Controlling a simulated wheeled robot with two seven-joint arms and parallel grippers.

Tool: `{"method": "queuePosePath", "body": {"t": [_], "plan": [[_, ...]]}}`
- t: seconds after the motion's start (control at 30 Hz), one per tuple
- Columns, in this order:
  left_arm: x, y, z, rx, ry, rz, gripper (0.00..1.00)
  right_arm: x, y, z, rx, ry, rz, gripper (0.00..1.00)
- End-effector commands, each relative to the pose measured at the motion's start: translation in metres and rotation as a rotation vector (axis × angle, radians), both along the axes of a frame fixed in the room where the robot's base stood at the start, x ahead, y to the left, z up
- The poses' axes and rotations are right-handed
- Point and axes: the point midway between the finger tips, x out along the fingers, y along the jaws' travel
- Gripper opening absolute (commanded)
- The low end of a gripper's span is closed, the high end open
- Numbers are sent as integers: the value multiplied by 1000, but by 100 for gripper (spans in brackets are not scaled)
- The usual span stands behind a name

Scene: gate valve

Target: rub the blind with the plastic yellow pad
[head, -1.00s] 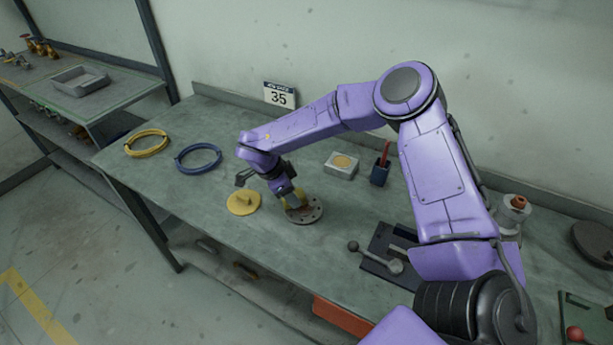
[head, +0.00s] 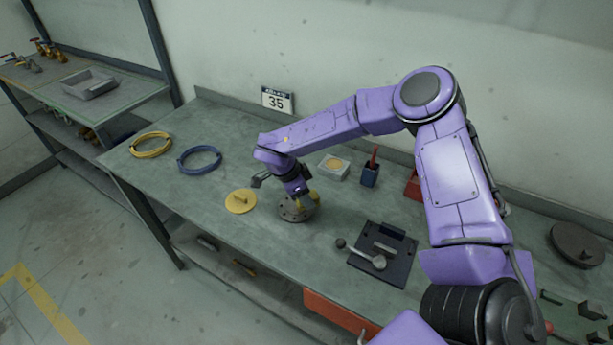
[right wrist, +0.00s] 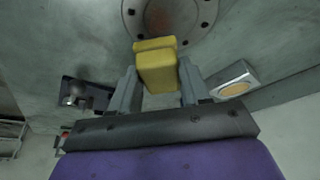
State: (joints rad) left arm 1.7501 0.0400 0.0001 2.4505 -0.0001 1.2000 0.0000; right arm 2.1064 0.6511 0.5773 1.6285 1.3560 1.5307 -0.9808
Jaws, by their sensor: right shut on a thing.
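The blind (head: 292,214) is a round grey metal disc with bolt holes near its rim, lying flat on the bench. In the right wrist view the blind (right wrist: 206,14) shows a reddish-brown patch in its middle. My right gripper (head: 303,194) is shut on the yellow pad (right wrist: 157,70), a small block gripped between both fingers. The pad is at the right part of the blind in the head view; I cannot tell whether it touches the surface. The gripper and pad hide part of the blind. My left gripper is not in view.
Yellow (head: 151,145) and blue (head: 199,160) coils lie farther left.

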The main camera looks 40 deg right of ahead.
Motion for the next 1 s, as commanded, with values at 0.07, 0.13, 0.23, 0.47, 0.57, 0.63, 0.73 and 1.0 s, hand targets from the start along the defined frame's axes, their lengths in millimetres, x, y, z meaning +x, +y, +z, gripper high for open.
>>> {"method": "queuePosePath", "body": {"t": [0.07,0.13,0.23,0.47,0.57,0.63,0.73,1.0], "plan": [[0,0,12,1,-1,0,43,-1,0,11,0,2,-1,22],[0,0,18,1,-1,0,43,-1,-1,18,0,2,-1,22],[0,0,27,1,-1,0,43,-1,-1,27,0,2,-2,22],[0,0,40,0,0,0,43,-1,-1,45,-1,1,-3,22],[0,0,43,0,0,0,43,-1,0,52,0,2,-3,22],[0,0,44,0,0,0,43,-1,0,54,0,2,-2,22],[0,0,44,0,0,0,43,-1,0,55,0,2,-2,22],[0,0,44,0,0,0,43,-1,0,54,0,2,-2,22]]}}
